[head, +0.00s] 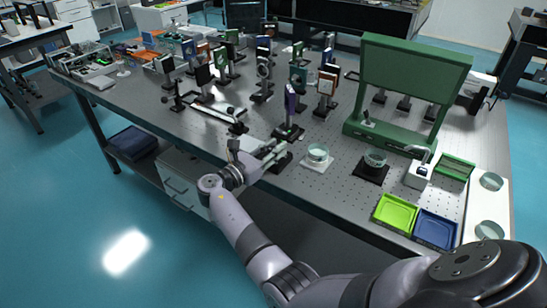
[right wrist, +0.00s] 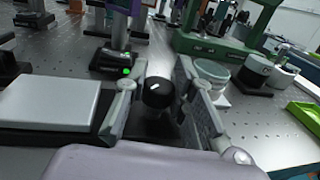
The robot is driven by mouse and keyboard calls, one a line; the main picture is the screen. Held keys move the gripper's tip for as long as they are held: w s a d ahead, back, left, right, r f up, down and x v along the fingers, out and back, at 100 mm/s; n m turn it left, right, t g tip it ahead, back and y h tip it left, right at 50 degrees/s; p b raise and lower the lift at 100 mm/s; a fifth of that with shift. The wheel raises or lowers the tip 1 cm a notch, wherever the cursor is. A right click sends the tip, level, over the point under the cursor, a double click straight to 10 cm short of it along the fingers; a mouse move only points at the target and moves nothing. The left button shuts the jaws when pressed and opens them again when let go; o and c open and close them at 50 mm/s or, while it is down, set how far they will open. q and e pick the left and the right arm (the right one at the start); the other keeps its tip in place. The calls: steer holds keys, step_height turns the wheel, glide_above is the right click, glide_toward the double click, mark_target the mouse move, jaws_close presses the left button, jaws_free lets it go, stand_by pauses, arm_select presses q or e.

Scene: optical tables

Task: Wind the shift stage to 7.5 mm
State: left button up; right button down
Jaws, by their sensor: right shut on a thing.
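My right gripper (head: 268,154) is at the front edge of the optical table, beside the dark stage (head: 283,160), which it partly hides. In the right wrist view its two fingers (right wrist: 160,105) stand on either side of a black knob (right wrist: 158,92) with a white mark on top, and are shut on it. To the left of the knob lies a pale flat plate (right wrist: 48,102) on a black base; I take it as part of the shift stage. No readable scale or millimetre figure shows. My left gripper is not in view.
A purple-framed mount (head: 291,103) stands just behind the gripper. A glass dish (head: 318,153) on a white pad is to the right, then a dark pad (head: 371,170) and a green stand (head: 415,85). Green (head: 396,213) and blue (head: 436,229) trays lie front right. Several optic mounts stand behind.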

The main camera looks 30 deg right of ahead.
steer(key=shift+m+g+b, duration=1.3)
steer(key=shift+g+b, duration=0.3)
steer(key=shift+g, duration=0.4)
steer(key=c, duration=1.3)
jaws_free()
steer(key=shift+c, duration=0.2)
steer(key=a, duration=1.2)
